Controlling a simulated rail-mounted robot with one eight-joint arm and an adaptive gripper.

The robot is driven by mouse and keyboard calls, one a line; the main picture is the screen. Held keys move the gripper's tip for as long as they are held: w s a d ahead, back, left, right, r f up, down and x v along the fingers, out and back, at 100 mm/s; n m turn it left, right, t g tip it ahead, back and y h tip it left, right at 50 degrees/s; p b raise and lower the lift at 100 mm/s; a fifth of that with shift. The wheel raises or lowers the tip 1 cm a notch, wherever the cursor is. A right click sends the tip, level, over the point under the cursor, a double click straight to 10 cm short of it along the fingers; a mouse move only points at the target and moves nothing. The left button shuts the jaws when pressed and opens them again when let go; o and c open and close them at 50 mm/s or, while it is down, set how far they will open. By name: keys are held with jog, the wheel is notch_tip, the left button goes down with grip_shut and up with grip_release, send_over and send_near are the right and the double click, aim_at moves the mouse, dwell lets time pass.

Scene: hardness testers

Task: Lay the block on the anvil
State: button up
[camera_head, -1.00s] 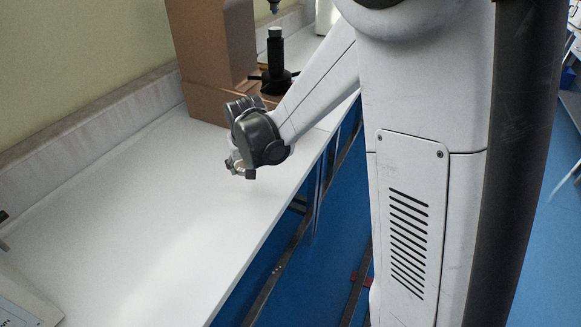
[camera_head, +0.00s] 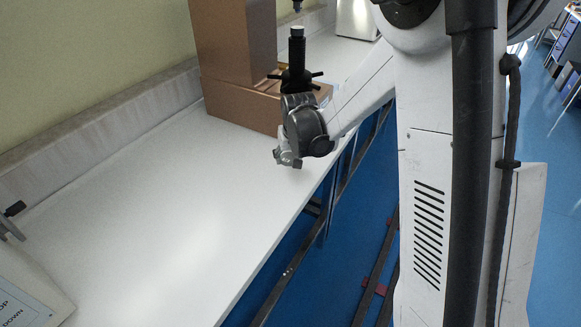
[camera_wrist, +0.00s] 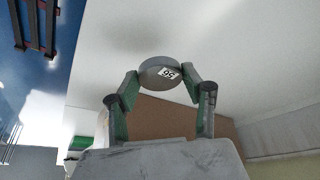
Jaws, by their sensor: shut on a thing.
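The block (camera_wrist: 155,76) is a round grey disc with a white number label on its face. In the wrist view my gripper (camera_wrist: 160,80) is shut on its sides. In the head view my gripper (camera_head: 288,159) is low over the white bench, in front of the tester; the block cannot be made out there. The anvil (camera_head: 297,31) is the small pale top of a black upright spindle with a spoked handwheel. It stands in front of the brown tester (camera_head: 235,45), under the indenter (camera_head: 297,6). Nothing is seen on it. My wrist hides the spindle's foot.
The white bench (camera_head: 150,190) is clear in front of the tester. A wall runs along its left side. A panel with printed words (camera_head: 25,295) lies at the near left corner, with a dark knob (camera_head: 14,209) by it. A pale machine (camera_head: 357,18) stands beyond.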

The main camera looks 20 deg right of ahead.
aim_at(291, 172)
jog(key=shift+d+f, duration=0.2)
jog(key=shift+f, duration=1.9)
jog(key=shift+b, duration=0.35)
jog(key=shift+f, duration=0.2)
jog(key=o, duration=1.4)
jog(key=shift+r, duration=0.15)
